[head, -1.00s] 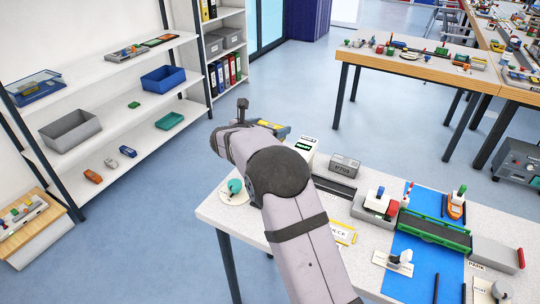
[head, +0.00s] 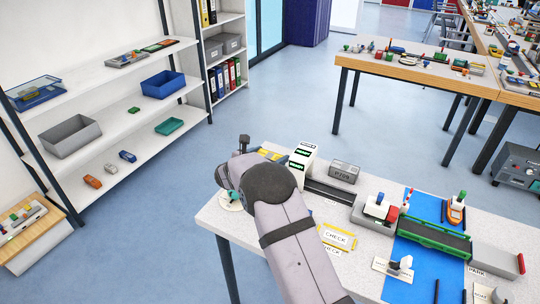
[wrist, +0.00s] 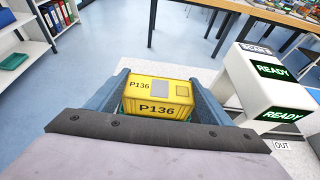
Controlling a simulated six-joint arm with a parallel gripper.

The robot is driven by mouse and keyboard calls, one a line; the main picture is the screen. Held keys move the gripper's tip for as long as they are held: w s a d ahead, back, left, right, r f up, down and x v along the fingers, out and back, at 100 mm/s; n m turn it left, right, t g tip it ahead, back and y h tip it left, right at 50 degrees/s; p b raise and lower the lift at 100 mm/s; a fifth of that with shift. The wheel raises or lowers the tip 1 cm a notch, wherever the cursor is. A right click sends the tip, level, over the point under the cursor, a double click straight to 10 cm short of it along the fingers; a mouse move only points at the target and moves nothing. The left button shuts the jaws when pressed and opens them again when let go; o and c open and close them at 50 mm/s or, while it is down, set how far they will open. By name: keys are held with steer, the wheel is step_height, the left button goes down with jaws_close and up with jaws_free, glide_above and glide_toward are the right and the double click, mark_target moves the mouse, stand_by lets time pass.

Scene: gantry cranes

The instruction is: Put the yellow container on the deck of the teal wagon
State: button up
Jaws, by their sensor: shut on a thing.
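The yellow container (wrist: 158,97), marked P136, sits between the blue fingers of my gripper (wrist: 160,86) in the wrist view. My gripper is shut on it. In the head view my gripper (head: 268,154) is over the far left of the near table, left of a white scanner box, and only a little yellow shows. Teal edges (wrist: 126,106) show low beside the container in the wrist view; I cannot tell whether the container touches them. A small teal thing (head: 233,196) shows beside my arm in the head view. No whole teal wagon can be made out.
The white scanner box (wrist: 268,85) with READY screens stands close right of my gripper. A grey P709 container (head: 344,171) is beyond it. A dark track, a green bridge (head: 434,240) over a blue strip and several small models fill the right side.

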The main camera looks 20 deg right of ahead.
steer(key=shift+f, duration=0.1)
steer(key=o, duration=1.2)
steer(key=shift+r, duration=0.2)
steer(key=b+v, duration=0.1)
steer(key=v, duration=1.1)
steer(key=shift+f, duration=0.15)
